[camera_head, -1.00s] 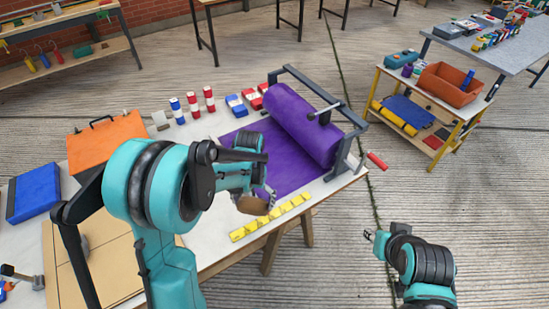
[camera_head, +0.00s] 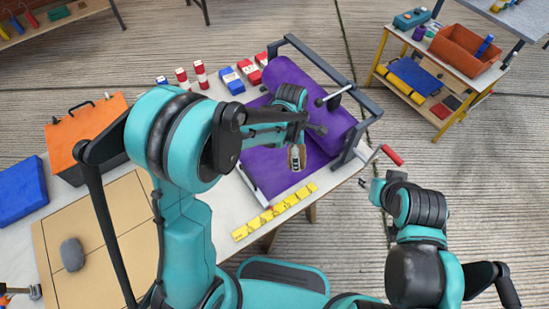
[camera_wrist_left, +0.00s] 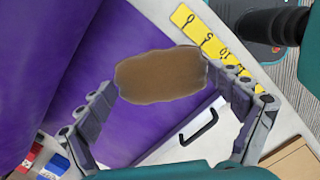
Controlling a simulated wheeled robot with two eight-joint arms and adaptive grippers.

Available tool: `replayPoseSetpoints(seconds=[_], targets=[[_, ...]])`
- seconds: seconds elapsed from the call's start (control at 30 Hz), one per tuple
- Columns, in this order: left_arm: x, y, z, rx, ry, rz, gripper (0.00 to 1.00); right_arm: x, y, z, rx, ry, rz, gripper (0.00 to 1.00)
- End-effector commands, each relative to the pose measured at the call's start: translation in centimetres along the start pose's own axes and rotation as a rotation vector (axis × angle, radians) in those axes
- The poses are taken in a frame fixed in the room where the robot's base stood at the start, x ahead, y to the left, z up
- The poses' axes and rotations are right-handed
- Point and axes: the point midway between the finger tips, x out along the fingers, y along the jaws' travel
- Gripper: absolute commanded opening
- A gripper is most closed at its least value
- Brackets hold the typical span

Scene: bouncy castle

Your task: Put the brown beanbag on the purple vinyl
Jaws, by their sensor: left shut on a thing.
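The brown beanbag (camera_wrist_left: 160,76) is between the two fingertips of my left gripper (camera_wrist_left: 162,84) in the left wrist view. The gripper is shut on it. In the head view my left gripper (camera_head: 296,157) is over the flat purple vinyl sheet (camera_head: 262,165) and mostly hides the beanbag. The vinyl runs from a thick roll in a dark frame; it also shows below the beanbag in the left wrist view (camera_wrist_left: 122,48). I cannot tell whether the beanbag touches the vinyl. My right gripper (camera_head: 368,187) is off the table's right side; its jaws are too small to read.
A yellow ruler strip (camera_head: 275,212) lies along the table's front edge. Red and blue blocks (camera_head: 233,81) stand behind the vinyl. An orange case (camera_head: 85,130) and blue box (camera_head: 22,190) are at left. The frame's red-handled crank (camera_head: 391,154) sticks out at right.

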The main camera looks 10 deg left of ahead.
Motion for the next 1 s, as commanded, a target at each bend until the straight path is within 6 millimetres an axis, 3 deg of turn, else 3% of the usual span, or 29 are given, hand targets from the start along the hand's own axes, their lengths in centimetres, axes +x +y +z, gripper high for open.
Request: replayPoseSetpoints(seconds=[0.17,0.3,0.73,1.0], targets=[[-0.1,-0.2,1.9,-0.199,0.002,0.025,0.39,-0.1,0.0,-0.1,0.0,0.0,0.0,0.41],[0.3,0.1,1.8,-0.263,0.002,0.033,0.39,0.1,0.0,0.0,0.0,0.0,0.0,0.41],[4.9,5.0,-6.4,-0.273,0.002,0.034,0.39,2.4,0.0,1.7,0.0,0.0,0.0,0.41],[5.9,6.1,-8.2,-0.267,0.002,0.032,0.39,2.8,0.0,2.0,0.0,0.0,0.0,0.41]])
